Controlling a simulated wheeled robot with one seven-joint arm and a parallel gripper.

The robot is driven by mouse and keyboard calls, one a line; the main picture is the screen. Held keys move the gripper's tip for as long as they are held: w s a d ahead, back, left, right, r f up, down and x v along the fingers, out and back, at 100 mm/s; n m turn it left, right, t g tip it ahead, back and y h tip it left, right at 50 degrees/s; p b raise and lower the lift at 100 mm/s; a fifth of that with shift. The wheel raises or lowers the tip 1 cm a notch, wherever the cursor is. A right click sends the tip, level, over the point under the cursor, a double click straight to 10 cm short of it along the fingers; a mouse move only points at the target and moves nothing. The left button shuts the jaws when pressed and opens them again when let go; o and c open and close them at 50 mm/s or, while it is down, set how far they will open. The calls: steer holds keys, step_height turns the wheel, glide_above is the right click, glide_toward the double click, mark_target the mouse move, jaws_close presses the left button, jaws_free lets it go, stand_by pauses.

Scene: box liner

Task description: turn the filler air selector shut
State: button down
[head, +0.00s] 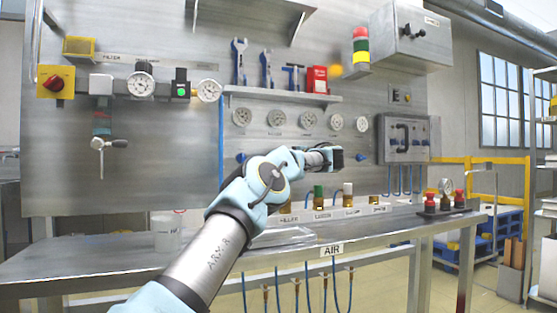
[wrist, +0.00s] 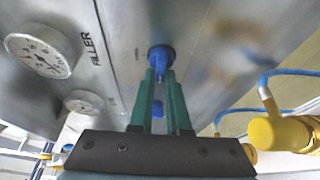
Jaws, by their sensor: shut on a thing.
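The filler air selector is a blue knob (wrist: 161,53) on the grey metal panel. In the wrist view it stands beside a gauge and the label FILLER (wrist: 89,49). My gripper (wrist: 160,76) has its green fingers shut on the handle of this knob. The knob's exact angle is hard to read.
A round gauge (wrist: 40,55) is close on the left in the wrist view, and a yellow fitting (wrist: 283,133) with a blue hose is on the right.

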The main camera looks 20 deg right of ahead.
steer(key=c, duration=0.9)
jaws_free()
steer(key=b+v, duration=0.1)
steer(key=v, duration=0.9)
steer(key=shift+s+d+b, duration=0.2)
steer(key=shift+s+b, duration=0.15)
steer(key=shift+b, duration=0.05)
